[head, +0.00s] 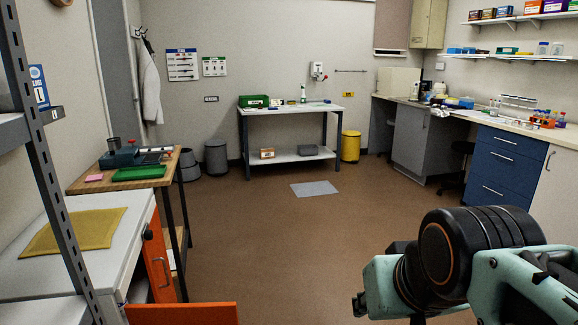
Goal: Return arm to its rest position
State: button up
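My arm shows at the lower right of the head view, with pale green links and black joints, folded close to the camera. The fingertips of my gripper are not visible, so I cannot see whether it holds anything. The visible part of the arm is above the brown floor (290,240) and apart from the benches.
A wooden-topped bench (85,183) and a white worktop with a yellow mat (75,231) stand at the left, beside a grey metal upright (45,170). A white table (290,110) is at the back. Blue drawers (503,165) line the right. The middle floor is open.

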jog(key=s+f+g, duration=0.2)
jog(key=s+f, duration=0.2)
jog(key=s, duration=0.1)
notch_tip(320, 180, up, 26)
jog(key=p, duration=2.5)
jog(key=shift+w+a+t+p, duration=0.2)
jog(key=shift+w+t+p, duration=0.1)
jog(key=shift+w+p, duration=0.15)
jog(key=shift+a+r, duration=0.1)
